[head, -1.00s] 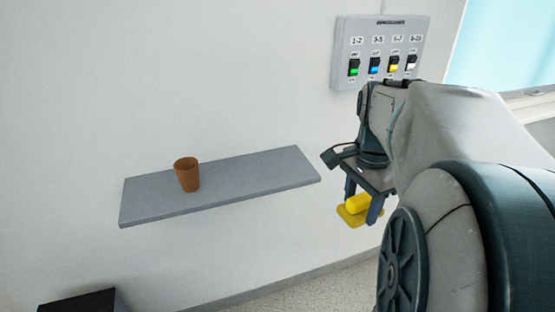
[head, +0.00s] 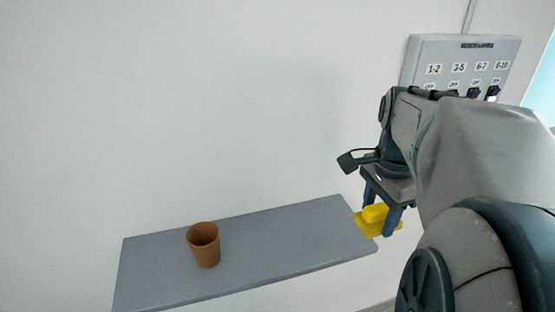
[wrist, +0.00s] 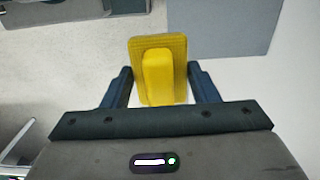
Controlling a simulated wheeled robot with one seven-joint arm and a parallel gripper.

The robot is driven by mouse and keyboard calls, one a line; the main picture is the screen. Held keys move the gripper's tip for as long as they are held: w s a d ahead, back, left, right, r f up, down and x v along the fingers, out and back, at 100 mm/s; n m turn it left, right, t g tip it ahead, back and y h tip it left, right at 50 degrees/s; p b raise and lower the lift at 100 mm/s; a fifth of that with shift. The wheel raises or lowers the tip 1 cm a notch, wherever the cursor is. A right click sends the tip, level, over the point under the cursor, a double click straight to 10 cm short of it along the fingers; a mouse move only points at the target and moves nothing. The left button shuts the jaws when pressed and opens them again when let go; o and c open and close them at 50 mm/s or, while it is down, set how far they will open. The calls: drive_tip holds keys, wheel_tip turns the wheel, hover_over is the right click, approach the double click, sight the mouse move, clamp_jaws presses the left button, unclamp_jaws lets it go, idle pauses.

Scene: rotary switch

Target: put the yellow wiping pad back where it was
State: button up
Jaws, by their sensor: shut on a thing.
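The yellow wiping pad (head: 366,226) has a flat base and a raised grip block. My gripper (head: 382,216) is shut on that block, with a finger on each side. In the head view the pad appears at the right end of the grey wall shelf (head: 250,250), partly covering its edge. In the wrist view the pad (wrist: 178,45) sits between the fingers, and the shelf (wrist: 220,25) is beyond it to the upper right. The pad appears held in the air, not resting on the shelf.
A brown cup (head: 204,246) stands on the left part of the shelf. The shelf is bare to the right of the cup. A grey switch panel (head: 440,55) with numbered labels hangs on the wall at upper right, partly hidden by my arm.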

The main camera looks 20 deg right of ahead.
drive_tip(key=p, duration=0.1)
hover_over(331, 228)
wheel_tip(331, 228, down, 7)
drive_tip(key=shift+r, duration=0.15)
drive_tip(key=shift+f, duration=2)
drive_tip(key=shift+f, duration=0.15)
drive_tip(key=o, duration=0.5)
drive_tip(key=shift+f, duration=0.1)
drive_tip(key=o, duration=0.4)
drive_tip(key=shift+o, duration=0.2)
